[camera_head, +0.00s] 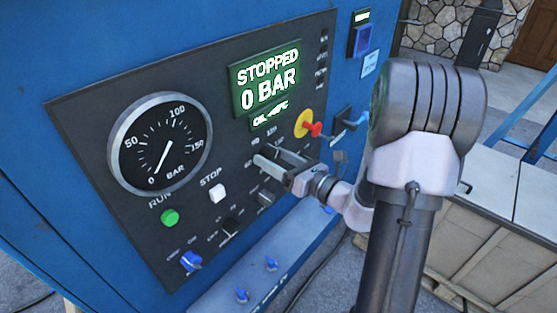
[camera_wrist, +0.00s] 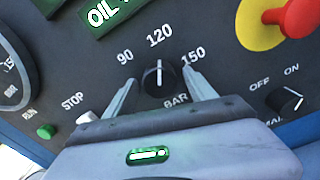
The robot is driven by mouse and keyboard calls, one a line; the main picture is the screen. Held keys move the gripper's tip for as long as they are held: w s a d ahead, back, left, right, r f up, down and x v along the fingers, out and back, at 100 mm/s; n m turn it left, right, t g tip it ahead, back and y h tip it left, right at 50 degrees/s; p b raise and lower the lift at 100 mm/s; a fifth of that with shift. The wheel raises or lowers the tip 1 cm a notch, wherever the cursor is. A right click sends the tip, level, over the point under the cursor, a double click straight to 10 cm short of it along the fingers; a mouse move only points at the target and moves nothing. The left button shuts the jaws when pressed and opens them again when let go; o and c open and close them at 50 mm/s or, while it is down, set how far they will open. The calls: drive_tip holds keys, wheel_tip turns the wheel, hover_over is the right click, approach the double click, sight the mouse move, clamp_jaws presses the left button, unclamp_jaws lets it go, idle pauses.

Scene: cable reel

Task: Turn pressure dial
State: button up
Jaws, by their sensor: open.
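The pressure dial (camera_wrist: 159,77) is a black knob with a white pointer line in the wrist view. Its line points up at the 120 mark, with 90 to the left, 150 to the right and BAR below. My gripper (camera_wrist: 160,88) is open, with one finger on each side of the dial; I cannot tell if either touches it. In the head view my gripper (camera_head: 268,156) is at the panel below the display and hides the dial. The display (camera_head: 268,82) reads STOPPED, 0 BAR. The round gauge (camera_head: 160,145) needle is near 0.
A red emergency button on a yellow base (camera_head: 306,124) is close to the right of my gripper. A green RUN button (camera_head: 169,217), a white STOP button (camera_head: 217,192) and a blue switch (camera_head: 190,261) lie left and below. Another black knob (camera_wrist: 284,99) is at right.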

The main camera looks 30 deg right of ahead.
drive_tip(key=p+v, duration=0.1)
drive_tip(key=v, duration=1.6)
drive_tip(key=shift+s, duration=0.2)
drive_tip(key=s+a+f+n+g+b, duration=0.2)
drive_tip(key=s+a+n+g+b, duration=0.15)
drive_tip(key=a+n+g, duration=0.65)
drive_tip(key=s+a+f+n+g+b, duration=0.2)
drive_tip(key=s+a+n+g, duration=0.25)
drive_tip(key=a+n, duration=0.95)
drive_tip(key=r+n+t+h, duration=0.1)
drive_tip(key=n, duration=0.1)
drive_tip(key=r+n+t+h+b, duration=0.1)
drive_tip(key=n, duration=0.1)
drive_tip(key=w+r+n+t+h, duration=0.1)
drive_tip(key=r+n+h, duration=0.1)
drive_tip(key=n, duration=0.1)
drive_tip(key=shift+d, duration=0.2)
